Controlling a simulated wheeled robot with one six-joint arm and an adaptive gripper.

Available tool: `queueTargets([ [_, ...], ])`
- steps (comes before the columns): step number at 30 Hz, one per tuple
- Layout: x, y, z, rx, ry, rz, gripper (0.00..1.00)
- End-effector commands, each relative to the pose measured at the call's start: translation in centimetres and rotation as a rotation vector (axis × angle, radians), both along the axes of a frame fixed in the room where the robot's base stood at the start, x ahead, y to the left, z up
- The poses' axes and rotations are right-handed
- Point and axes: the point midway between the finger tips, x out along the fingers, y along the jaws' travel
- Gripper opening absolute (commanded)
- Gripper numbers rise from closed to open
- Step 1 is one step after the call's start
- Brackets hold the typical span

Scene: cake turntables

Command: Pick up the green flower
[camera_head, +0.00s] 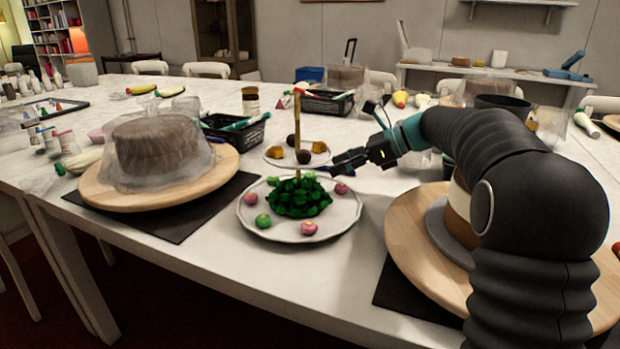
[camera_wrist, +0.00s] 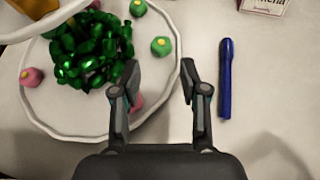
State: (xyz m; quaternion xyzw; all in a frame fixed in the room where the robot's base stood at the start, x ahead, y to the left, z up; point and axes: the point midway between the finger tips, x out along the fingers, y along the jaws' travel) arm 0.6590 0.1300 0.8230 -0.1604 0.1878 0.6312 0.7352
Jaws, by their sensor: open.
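Several small green pieces with yellow centres, which look like flowers, lie on a white tiered plate (camera_head: 285,236). One green flower (camera_head: 263,221) is near the front rim; in the wrist view a green flower (camera_wrist: 161,46) lies near the rim, just beyond my fingertips, and another (camera_wrist: 138,8) is above it. A dark green glossy cluster (camera_head: 298,198) fills the plate's middle and shows in the wrist view (camera_wrist: 90,50). My gripper (camera_head: 340,166) is open and empty beside the plate's right back edge. Its fingers (camera_wrist: 160,75) are apart, the left one over the plate.
Pink pieces (camera_head: 309,228) share the plate; one (camera_wrist: 137,100) is partly behind my left finger. The upper tier (camera_head: 275,155) and its post rise close to my gripper. A blue pen (camera_wrist: 226,80) lies right of my fingers. Wooden turntables (camera_head: 105,198) stand either side.

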Motion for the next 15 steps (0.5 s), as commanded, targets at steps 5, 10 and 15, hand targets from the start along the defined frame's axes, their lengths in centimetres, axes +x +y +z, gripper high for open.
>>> queueTargets([
  [5,0.2,1.3,-0.7,-0.001,0.001,0.001,0.44],
  [10,0.3,2.0,-1.0,-0.001,0.0,0.001,0.44],
  [15,0.7,4.0,-1.7,-0.001,0.0,0.004,0.44],
])
